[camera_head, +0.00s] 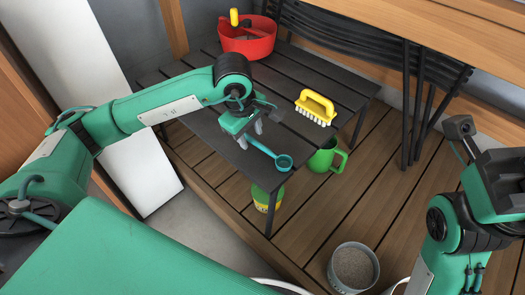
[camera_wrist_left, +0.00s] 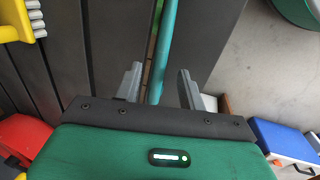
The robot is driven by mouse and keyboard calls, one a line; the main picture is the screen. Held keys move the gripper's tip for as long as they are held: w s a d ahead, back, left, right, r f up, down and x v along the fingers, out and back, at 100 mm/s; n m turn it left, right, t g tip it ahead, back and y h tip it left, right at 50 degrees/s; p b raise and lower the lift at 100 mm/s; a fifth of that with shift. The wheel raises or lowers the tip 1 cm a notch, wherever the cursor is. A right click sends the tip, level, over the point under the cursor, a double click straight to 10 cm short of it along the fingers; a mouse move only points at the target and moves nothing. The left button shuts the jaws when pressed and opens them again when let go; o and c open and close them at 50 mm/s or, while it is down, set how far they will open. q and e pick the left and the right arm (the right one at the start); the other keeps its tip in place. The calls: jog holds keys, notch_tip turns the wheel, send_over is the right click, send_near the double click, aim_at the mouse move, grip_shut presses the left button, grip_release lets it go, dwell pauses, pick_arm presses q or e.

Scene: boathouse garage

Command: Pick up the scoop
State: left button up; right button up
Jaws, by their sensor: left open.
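The scoop (camera_head: 284,162) is teal, with a round cup and a thin straight handle. It lies on the dark slatted bench (camera_head: 205,127), its cup at the front edge and its handle running back under my left gripper (camera_head: 250,135). In the left wrist view the scoop's handle (camera_wrist_left: 168,40) runs between the two grey fingers of my left gripper (camera_wrist_left: 159,84), with gaps on both sides. That gripper is open; the handle's near end is hidden behind the gripper body. My right gripper (camera_head: 460,127) is partly in view at the right, away from the scoop; its jaws are unclear.
A yellow brush (camera_head: 316,106) with white bristles and a red tub (camera_head: 247,42) stand on the bench. Below, on the wooden deck, are a green mug (camera_head: 323,158), a yellow-green can (camera_head: 265,198) and a grey bucket (camera_head: 353,268) of grainy material. Dark folded chairs lean at the back right.

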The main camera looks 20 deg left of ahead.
pick_arm(q)
jog(key=shift+w+f, duration=0.25)
jog(key=shift+f, duration=0.65)
jog(key=shift+r, duration=0.1)
grip_shut()
